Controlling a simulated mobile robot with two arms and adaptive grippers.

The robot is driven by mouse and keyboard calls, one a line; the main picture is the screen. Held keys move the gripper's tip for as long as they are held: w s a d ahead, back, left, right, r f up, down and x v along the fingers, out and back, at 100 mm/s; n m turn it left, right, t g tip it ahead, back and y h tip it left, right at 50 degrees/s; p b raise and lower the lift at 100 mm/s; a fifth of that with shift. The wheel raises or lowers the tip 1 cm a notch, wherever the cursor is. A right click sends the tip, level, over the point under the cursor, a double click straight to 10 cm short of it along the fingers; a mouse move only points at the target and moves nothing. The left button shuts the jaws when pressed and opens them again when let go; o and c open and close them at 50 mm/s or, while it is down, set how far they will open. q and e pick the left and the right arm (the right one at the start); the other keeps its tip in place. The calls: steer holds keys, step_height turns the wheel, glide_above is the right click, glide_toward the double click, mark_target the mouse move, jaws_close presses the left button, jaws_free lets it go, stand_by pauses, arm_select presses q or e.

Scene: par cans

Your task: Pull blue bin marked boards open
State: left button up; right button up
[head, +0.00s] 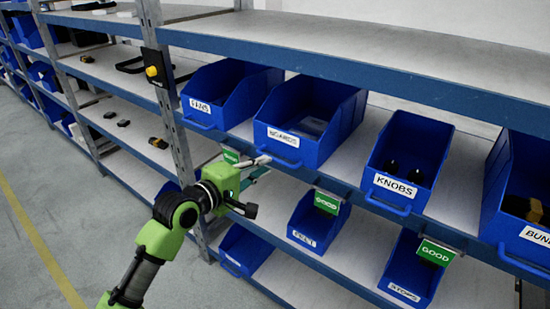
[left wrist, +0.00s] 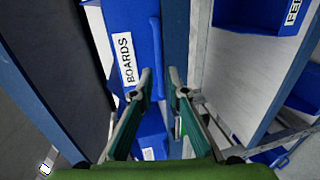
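The blue bin marked BOARDS (head: 340,125) sits on the middle shelf in the head view, between the FANS and KNOBS bins. Its white label and blue front lip handle also show in the left wrist view (left wrist: 141,35). My left gripper (head: 266,166) is just below and left of the bin's front. In the wrist view its two fingers (left wrist: 160,78) stand apart, with the blue handle appearing between and beyond the tips. I cannot tell whether they touch it. Nothing is held. My right gripper is not in view.
The FANS bin (head: 222,95) stands left of BOARDS, the KNOBS bin (head: 425,150) right. A shelf upright (head: 175,130) rises left of my gripper. Smaller bins (head: 318,222) with green GOOD tags are on the shelf below. Open floor (head: 45,215) lies at left.

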mark_target(273, 160)
arm_select(q)
steer(key=x, duration=0.5)
steer(key=shift+w+d+f, duration=0.15)
steer(key=shift+w+d, duration=0.2)
steer(key=shift+w, duration=0.2)
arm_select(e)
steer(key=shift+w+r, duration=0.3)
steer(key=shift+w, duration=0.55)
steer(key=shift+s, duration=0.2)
arm_select(q)
jaws_close()
